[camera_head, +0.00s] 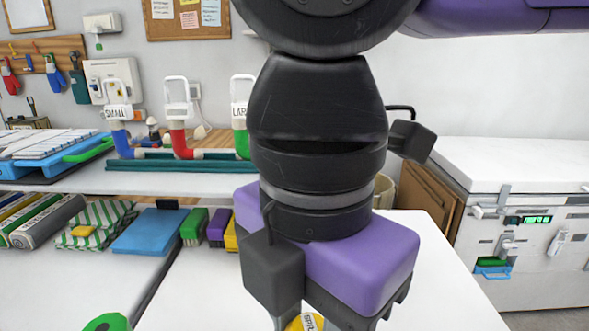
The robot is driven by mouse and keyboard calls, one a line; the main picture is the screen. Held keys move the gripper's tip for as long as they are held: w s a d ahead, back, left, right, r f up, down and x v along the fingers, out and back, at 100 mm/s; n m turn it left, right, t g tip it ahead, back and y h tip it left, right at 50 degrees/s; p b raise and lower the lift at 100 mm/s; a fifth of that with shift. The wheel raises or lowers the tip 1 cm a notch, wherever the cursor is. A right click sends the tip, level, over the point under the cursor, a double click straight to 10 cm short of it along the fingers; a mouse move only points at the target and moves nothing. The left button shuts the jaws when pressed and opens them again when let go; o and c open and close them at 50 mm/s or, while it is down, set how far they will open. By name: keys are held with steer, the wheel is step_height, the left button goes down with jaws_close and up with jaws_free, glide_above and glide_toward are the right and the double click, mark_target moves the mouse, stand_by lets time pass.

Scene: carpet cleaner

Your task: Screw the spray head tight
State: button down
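My gripper (340,300) points down over the white worktop (440,300) at the bottom centre, and its fingertips are cut off by the lower edge. Part of a yellow rounded thing (308,322) with a white label, lettered something like "SPR", shows between or just behind the fingers. It may be part of the spray head or its bottle. I cannot tell whether the fingers touch it. The rest of it is hidden by my gripper and the picture's edge.
A shelf (215,183) behind holds red, blue and green pipe-like handles with labels. Below lie a blue board (148,232), coloured blocks and rolls. A green round thing (107,322) is at the lower left. A white chest (530,165) stands right. The worktop's right part is clear.

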steer(key=shift+d+m+b, duration=0.1)
steer(key=shift+m+b, duration=0.5)
steer(key=shift+m, duration=0.2)
steer(key=shift+f, duration=0.1)
steer(key=shift+m, duration=0.8)
